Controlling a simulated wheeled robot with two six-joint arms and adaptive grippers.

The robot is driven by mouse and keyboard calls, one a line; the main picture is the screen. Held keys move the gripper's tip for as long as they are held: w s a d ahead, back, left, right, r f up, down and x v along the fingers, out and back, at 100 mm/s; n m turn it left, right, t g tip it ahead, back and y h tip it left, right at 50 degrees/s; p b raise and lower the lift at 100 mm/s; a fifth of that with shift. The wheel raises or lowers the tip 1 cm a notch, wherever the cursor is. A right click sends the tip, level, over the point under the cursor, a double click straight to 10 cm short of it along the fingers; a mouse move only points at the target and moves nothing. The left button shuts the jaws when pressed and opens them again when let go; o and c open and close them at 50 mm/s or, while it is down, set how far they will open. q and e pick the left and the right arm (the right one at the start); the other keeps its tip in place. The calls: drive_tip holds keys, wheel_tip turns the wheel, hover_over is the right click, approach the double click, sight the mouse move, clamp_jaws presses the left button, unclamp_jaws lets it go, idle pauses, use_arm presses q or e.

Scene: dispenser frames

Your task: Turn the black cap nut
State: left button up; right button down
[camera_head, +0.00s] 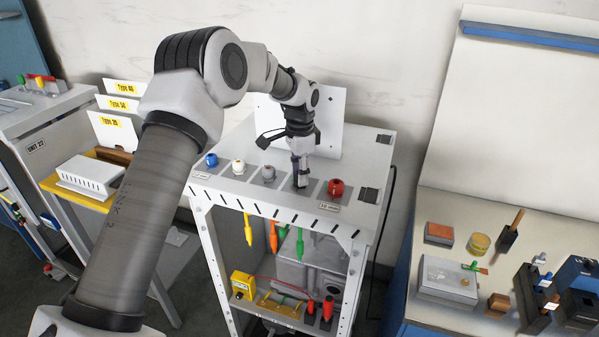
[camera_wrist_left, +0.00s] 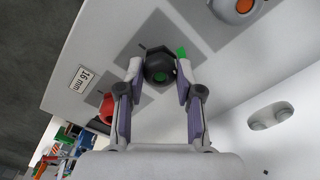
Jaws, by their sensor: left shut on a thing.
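My right gripper is in neither view.
A white nut (camera_head: 238,166) and a blue nut (camera_head: 211,160) stand farther left in the row. A white board (camera_head: 328,108) rises behind the gripper. Coloured tools hang below the dispenser's front edge (camera_head: 270,212). A bench (camera_head: 480,215) with several small parts is at right.

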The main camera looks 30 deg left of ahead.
use_arm(q)
drive_tip(key=n, duration=0.4)
drive_tip(key=shift+s+f+n, duration=0.15)
drive_tip(key=shift+f+n, duration=0.1)
drive_tip(key=shift+n, duration=0.05)
drive_tip(key=n, duration=0.5)
drive_tip(key=shift+d+n, duration=0.1)
drive_tip(key=shift+n, duration=0.2)
drive_tip(key=n, duration=1)
drive_tip(key=shift+n, duration=0.3)
drive_tip(key=o, duration=0.9)
drive_tip(key=shift+o, duration=1.3)
drive_tip(key=shift+w, duration=0.2)
